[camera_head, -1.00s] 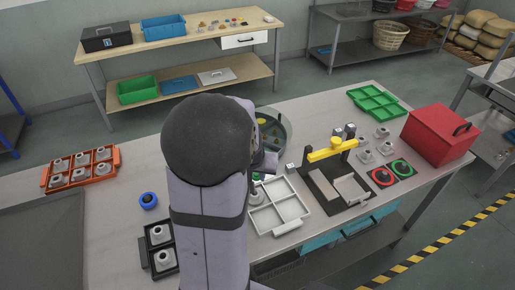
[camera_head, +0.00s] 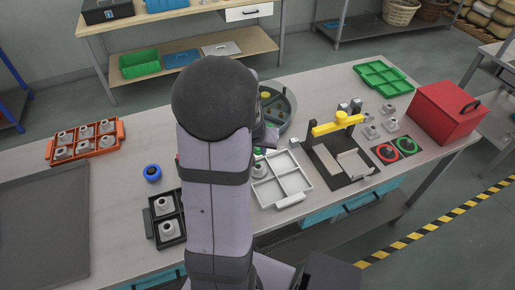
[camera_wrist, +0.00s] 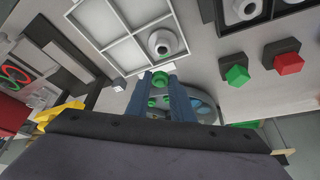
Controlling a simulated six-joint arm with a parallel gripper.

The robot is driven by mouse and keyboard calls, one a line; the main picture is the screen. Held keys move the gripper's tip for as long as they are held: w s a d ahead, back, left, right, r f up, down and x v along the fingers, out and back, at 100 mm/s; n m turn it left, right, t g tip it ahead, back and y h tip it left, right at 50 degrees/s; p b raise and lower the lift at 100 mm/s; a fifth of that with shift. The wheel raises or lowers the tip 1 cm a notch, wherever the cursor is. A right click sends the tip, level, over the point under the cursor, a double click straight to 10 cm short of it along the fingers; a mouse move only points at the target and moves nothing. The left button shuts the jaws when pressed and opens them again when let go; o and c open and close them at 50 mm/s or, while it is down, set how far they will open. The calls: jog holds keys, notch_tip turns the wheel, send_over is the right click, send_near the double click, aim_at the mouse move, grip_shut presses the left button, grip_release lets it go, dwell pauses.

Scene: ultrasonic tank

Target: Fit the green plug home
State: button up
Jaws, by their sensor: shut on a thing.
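My gripper (camera_wrist: 160,86) points at the bench in the wrist view, with its blue-grey fingers close together. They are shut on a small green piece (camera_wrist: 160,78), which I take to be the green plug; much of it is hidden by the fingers. A grey round fitting (camera_wrist: 161,38) with a greenish centre sits in a compartment of the white divided tray (camera_wrist: 118,50), just beyond the fingertips. The plug appears apart from it, though the depth is hard to judge. In the head view my arm hides the gripper; the white tray (camera_head: 283,203) shows right of it.
A black unit with a green knob (camera_wrist: 237,74) and one with a red knob (camera_wrist: 289,64) stand beside the tray. The round tank (camera_head: 287,105) is behind my arm. A yellow-topped fixture (camera_head: 335,125) stands right of the tray. A black tray (camera_head: 153,228) holds grey fittings.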

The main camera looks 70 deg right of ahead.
jog(key=shift+f+b, duration=2.35)
jog(key=shift+f, duration=0.55)
jog(key=shift+f+b, duration=0.4)
jog(key=shift+s+a+f, duration=0.1)
jog(key=shift+a+f, duration=0.1)
jog(key=shift+a, duration=0.05)
dwell(0.8)
jog(key=o, duration=1.1)
jog(key=shift+a+f, duration=0.1)
jog(key=shift+r, duration=0.7)
jog(key=shift+b+v, duration=0.65)
jog(key=shift+v, duration=2.55)
